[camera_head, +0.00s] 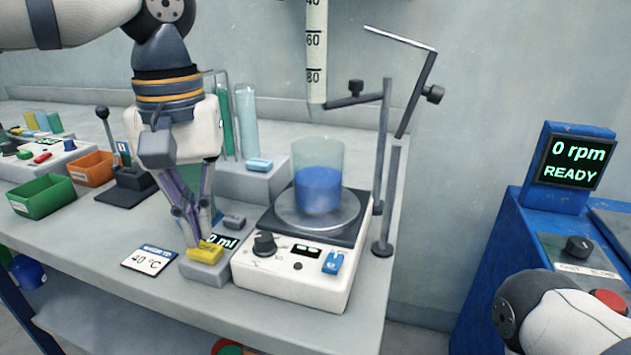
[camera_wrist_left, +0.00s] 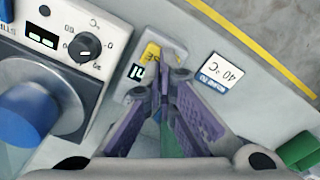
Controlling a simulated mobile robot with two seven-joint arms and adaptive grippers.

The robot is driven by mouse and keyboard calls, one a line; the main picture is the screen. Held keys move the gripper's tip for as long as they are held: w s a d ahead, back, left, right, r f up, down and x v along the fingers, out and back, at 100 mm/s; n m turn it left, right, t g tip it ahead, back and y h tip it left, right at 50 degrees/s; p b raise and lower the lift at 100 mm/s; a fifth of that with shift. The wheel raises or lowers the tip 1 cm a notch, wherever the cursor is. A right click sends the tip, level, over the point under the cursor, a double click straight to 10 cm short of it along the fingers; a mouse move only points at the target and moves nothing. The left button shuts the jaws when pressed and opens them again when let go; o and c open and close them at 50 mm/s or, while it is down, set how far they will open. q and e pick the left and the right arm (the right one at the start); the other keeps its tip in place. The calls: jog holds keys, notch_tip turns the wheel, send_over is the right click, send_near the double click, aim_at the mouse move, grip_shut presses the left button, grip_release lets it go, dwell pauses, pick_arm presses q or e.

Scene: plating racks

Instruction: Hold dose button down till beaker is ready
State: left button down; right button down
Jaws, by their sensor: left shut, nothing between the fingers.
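The yellow dose button (camera_head: 208,253) is on a small grey dosing box (camera_head: 205,272) at the table's front; it also shows in the left wrist view (camera_wrist_left: 150,52). My left gripper (camera_head: 197,240) is shut and empty, pointing down, with its fingertips at the button; I cannot tell how far the button is pressed. The beaker (camera_head: 318,180) holds blue liquid and stands upright on the white stirrer plate (camera_head: 290,285). My right gripper is out of view.
A "40 °C" card (camera_head: 149,260) lies left of the box. Metal stand rods (camera_head: 389,190) rise right of the stirrer. A graduated tube (camera_head: 316,60) hangs above the beaker. Green (camera_head: 42,197) and orange (camera_head: 92,168) bins sit left. A blue machine (camera_head: 500,270) reads "0 rpm READY".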

pick_arm(q)
jog(key=shift+f, duration=0.1)
jog(key=shift+f, duration=1.15)
dwell(6.8)
